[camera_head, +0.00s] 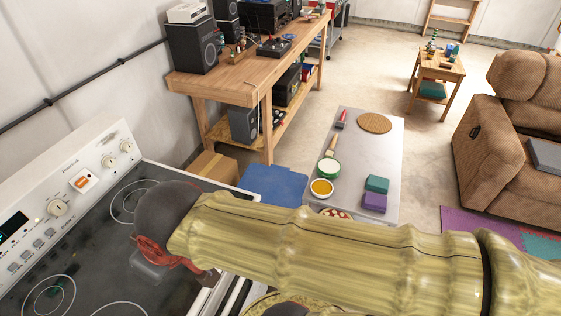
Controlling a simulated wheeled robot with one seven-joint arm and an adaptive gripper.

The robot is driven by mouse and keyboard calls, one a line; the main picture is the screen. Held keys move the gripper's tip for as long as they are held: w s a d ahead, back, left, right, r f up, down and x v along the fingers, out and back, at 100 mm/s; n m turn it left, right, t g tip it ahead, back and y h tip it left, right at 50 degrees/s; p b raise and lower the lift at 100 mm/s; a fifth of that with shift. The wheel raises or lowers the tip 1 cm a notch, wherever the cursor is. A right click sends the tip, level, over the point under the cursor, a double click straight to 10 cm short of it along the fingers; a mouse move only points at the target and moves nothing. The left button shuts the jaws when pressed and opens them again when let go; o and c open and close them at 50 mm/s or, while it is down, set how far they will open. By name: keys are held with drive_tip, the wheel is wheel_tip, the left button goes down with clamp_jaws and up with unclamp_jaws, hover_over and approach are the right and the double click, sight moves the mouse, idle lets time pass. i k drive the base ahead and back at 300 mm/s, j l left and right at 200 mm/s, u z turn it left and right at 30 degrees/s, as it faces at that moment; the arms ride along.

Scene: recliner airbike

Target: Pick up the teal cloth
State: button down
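A small teal folded cloth (377,184) lies on the low grey table, touching a purple folded cloth (374,202) just in front of it. Both are in plain view in the head view. My arm, with a yellow-green streaked surface, crosses the lower part of the picture from the right to a dark grey joint with red at the left, over the stove. I see no gripper fingers, and nothing of mine touches the cloth. A second teal folded item (432,90) sits on the lower shelf of the small wooden side table.
The low grey table (393,142) also bears a round wooden board (374,123), a green-rimmed bowl (328,168) and a yellow-filled bowl (321,188). A stove (100,240) stands at left, a workbench (232,88) behind, a brown recliner (515,130) at right.

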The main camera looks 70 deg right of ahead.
sight(373, 182)
drive_tip(key=z, duration=3.35)
